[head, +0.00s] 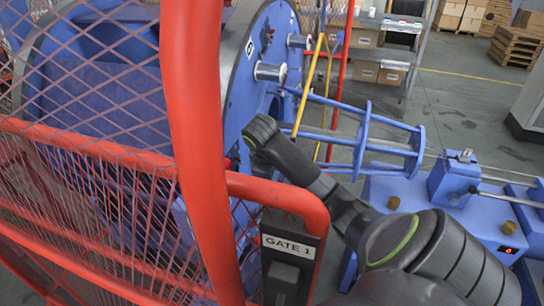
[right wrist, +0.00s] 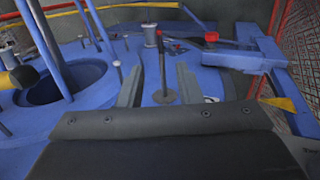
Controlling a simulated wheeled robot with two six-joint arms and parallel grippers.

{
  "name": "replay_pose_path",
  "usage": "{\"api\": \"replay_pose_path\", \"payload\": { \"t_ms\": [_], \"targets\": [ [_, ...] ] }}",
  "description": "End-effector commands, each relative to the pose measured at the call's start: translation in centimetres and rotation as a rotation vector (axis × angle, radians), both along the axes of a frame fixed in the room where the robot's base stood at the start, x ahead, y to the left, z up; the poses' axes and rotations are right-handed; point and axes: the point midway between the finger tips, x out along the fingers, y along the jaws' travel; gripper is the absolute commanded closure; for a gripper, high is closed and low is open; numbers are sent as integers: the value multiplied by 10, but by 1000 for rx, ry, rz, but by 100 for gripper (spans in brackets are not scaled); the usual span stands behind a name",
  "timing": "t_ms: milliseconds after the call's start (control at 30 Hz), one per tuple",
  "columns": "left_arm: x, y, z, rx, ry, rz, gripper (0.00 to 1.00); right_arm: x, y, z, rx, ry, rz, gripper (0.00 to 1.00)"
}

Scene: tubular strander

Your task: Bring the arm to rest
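My right arm (head: 420,245) comes in from the lower right of the head view and reaches past the red gate frame toward the blue strander (head: 255,75). Its wrist is bent down near the machine, and the gripper itself is hidden there. In the right wrist view my right gripper (right wrist: 160,72) has its two dark fingers apart with nothing held. A dark lever (right wrist: 162,62) with a red knob stands upright on the blue surface, seen in the gap between the fingers. I cannot tell how far beyond the fingertips it is. My left gripper is not in view.
The red mesh gate (head: 205,150) stands close at the left, with a "GATE 1" post (head: 290,245) beside my arm. A blue rod cage (head: 370,140) and blue machine bed (head: 450,215) lie at the right. Shelves with boxes (head: 365,55) stand behind. Grey floor (head: 460,110) is open at the back right.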

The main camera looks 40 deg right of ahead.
Motion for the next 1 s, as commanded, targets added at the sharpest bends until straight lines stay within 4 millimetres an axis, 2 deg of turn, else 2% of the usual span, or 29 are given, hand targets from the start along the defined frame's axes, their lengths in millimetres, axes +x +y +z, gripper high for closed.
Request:
{"api": "replay_pose_path", "payload": {
  "t_ms": [567,667,767,867,1000],
  "targets": [
    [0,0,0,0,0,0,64,0,0,-1,0,1,0,68],
    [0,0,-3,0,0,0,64,0,-1,-13,8,2,-8,68],
    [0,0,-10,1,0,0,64,1,-2,-50,32,-1,-33,68],
    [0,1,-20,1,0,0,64,-2,-3,-111,67,-9,-76,68],
    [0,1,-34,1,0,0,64,-19,-4,-205,111,-24,-145,68]
  ]
}}
